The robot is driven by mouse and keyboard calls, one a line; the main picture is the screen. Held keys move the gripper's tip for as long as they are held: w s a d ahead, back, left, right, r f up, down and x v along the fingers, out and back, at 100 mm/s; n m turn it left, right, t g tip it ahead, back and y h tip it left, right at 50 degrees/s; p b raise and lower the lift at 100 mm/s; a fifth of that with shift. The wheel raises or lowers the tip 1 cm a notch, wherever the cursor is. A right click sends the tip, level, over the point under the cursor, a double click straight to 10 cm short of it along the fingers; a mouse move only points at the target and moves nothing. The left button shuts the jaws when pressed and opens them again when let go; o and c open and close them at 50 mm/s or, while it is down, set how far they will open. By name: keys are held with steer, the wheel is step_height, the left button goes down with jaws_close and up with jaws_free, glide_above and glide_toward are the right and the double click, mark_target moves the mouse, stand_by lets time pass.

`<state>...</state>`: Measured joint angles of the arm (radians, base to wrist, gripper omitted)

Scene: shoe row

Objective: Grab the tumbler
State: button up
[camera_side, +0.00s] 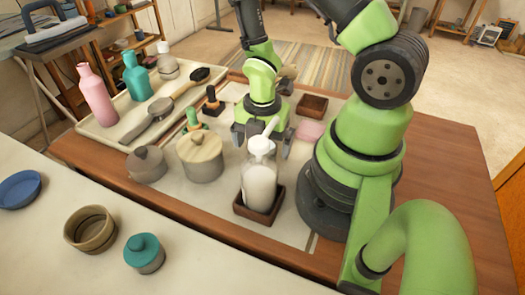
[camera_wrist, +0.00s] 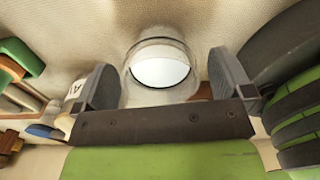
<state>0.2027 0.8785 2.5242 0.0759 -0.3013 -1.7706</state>
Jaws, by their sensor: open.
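A clear round glass, which looks like the tumbler (camera_wrist: 160,68), shows in the wrist view with a white patch inside its rim. It stands between the two fingers of my gripper (camera_wrist: 163,85), with a gap on each side. My gripper is open. In the side view my gripper (camera_side: 262,143) points down at the work surface, behind the pump bottle. I cannot make out the tumbler in the side view; the bottle and my fingers hide that spot.
A pump bottle (camera_side: 260,186) stands in a dark tray (camera_side: 242,210) in front of my gripper. A lidded pot (camera_side: 200,160) stands to its left. A pink block (camera_side: 310,131) and a brown box (camera_side: 312,105) lie to the right. A long tray (camera_side: 105,131) holds bottles and brushes.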

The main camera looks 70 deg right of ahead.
steer(key=shift+f, duration=0.8)
steer(key=c, duration=1.1)
steer(key=shift+r, duration=0.2)
